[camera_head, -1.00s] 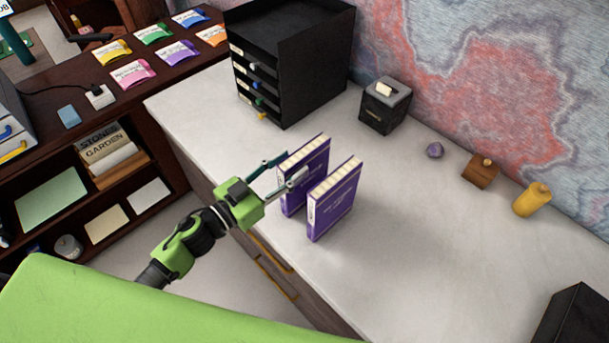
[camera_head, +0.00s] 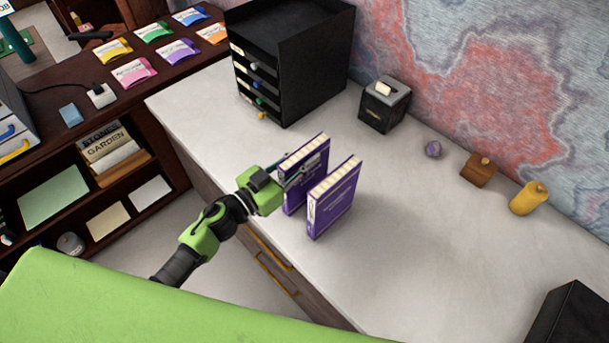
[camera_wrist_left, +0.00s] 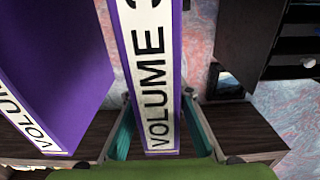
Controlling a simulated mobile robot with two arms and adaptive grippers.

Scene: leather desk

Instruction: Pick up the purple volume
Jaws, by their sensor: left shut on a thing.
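Two purple volumes stand upright side by side on the pale desktop. My left gripper (camera_head: 290,178) is shut on the farther purple volume (camera_head: 306,163), near its spine edge. In the left wrist view that volume's white spine label (camera_wrist_left: 155,90) reads "VOLUME" with a partly cut-off numeral, and my left gripper's fingers (camera_wrist_left: 155,125) lie on both sides of it. The nearer purple volume (camera_head: 335,200) stands apart from it, a narrow gap between; it also shows in the left wrist view (camera_wrist_left: 55,60) at the left. My right gripper is not in view.
A black drawer organiser (camera_head: 290,60) and a dark tissue box (camera_head: 385,103) stand at the back. A purple stone (camera_head: 433,149), a brown block (camera_head: 477,170) and a yellow container (camera_head: 527,198) line the wall.

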